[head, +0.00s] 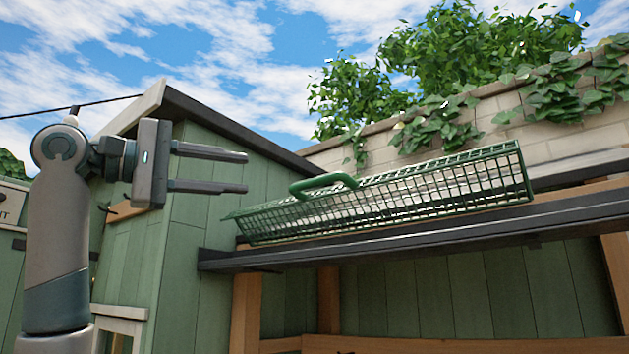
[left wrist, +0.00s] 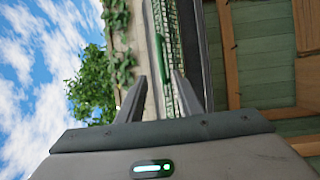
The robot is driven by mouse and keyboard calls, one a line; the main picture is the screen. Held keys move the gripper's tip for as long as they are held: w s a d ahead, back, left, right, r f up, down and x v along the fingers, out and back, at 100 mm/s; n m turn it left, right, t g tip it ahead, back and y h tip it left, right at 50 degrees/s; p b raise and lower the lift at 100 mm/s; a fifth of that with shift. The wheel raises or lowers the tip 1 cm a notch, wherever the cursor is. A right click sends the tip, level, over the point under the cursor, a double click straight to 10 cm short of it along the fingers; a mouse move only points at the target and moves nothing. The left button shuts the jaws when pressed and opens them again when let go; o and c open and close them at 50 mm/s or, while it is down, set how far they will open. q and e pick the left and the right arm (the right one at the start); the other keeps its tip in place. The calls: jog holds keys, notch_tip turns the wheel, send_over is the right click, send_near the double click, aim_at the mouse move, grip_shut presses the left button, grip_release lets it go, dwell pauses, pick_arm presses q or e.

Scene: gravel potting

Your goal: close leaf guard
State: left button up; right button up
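The leaf guard (head: 400,196) is a long green wire mesh panel above the dark gutter (head: 400,235) in the head view. My right gripper is in neither view.
A green wooden shed (head: 190,220) with a dark sloping roof edge stands behind my left gripper. A brick wall (head: 480,140) with ivy (head: 435,130) rises behind the guard. Wooden posts (head: 246,315) stand under the gutter. Open air lies between my left gripper and the handle.

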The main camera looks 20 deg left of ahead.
aim_at(311, 180)
pick_arm(q)
jog(key=p+x, duration=0.8)
jog(key=x, duration=0.7)
jog(key=shift+w+d+r, duration=0.2)
jog(key=shift+w+d, duration=0.05)
jog(key=shift+d, duration=0.05)
jog(key=shift+w+d+f, duration=0.1)
jog(key=shift+w+d, duration=0.15)
jog(key=shift+w, duration=0.1)
jog(key=shift+c, duration=0.6)
grip_shut()
